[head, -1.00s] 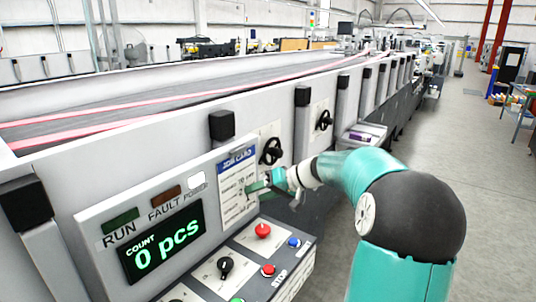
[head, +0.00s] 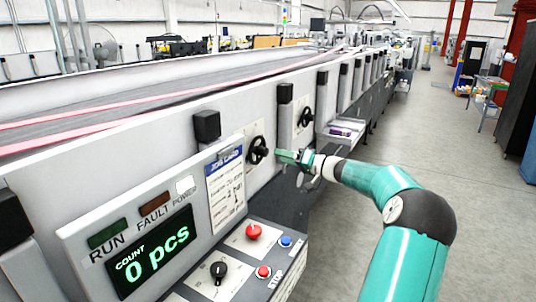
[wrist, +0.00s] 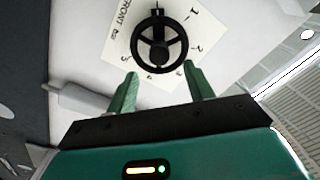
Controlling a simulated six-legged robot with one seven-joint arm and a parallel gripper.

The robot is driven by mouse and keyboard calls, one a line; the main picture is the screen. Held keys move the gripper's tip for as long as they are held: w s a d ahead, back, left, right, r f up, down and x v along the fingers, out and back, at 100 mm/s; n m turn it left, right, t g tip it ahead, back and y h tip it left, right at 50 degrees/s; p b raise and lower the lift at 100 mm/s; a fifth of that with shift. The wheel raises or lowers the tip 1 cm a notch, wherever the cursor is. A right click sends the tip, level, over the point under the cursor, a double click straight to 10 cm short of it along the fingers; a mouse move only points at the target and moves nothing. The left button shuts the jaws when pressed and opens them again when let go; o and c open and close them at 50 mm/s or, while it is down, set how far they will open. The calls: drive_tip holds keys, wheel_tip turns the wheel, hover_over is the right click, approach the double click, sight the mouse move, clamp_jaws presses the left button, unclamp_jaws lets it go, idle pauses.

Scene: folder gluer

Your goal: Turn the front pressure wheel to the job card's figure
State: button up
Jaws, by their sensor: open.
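The front pressure wheel (head: 258,150) is a black spoked handwheel on a white scale plate on the machine's side. The wrist view shows the wheel (wrist: 158,40) face-on, with a small black tab at its top edge. The plate (wrist: 120,38) reads "FRONT bar" and has figures around the wheel, with 1 and 2 at its right. My gripper (head: 282,157) is open and empty just right of the wheel in the head view. In the wrist view its green fingers (wrist: 162,88) are spread below the wheel, apart from it. The job card (head: 225,187) is visible, but its figures are too small to read.
A second black handwheel (head: 305,117) sits further along the machine. The control panel (head: 235,262) with red, blue and black controls juts out below the job card. The count display (head: 155,250) reads 0 pcs.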

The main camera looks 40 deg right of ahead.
sight(267, 152)
drive_tip(key=x, duration=0.6)
drive_tip(key=shift+w, duration=0.2)
drive_tip(key=c, duration=1)
drive_tip(key=shift+o, duration=0.2)
